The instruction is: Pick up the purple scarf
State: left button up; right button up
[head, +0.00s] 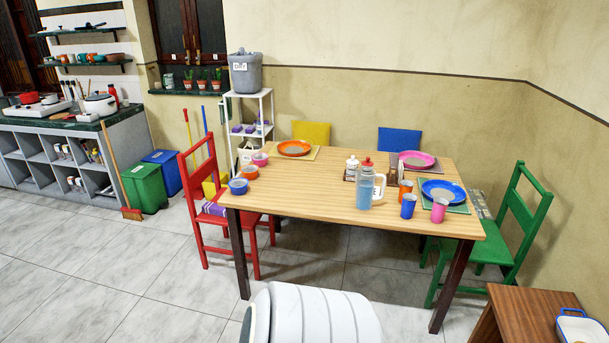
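A small folded purple cloth (214,208), which may be the purple scarf, lies on the seat of the red chair (206,229) at the left end of the dining table. Its far side is partly hidden by the chair's back, and its exact shape is too small to tell. Neither of my grippers is in view.
The wooden table (300,200) holds plates, cups and a blue pitcher (365,188). A green chair (500,250) stands at its right end. A white shelf (252,120) with small purple items stands behind. A broom (122,180) leans left. The tiled floor (120,270) at left is clear.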

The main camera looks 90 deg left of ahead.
aim_at(208, 207)
jog(key=u, duration=3.4)
jog(key=i+j+z, duration=0.3)
jog(key=i+j, duration=0.15)
jog(key=i, duration=0.65)
jog(key=i+j+z, duration=0.3)
jog(key=i+j, duration=0.4)
jog(key=i, duration=0.35)
jog(key=i+j+z, duration=0.3)
jog(key=i+j, duration=0.65)
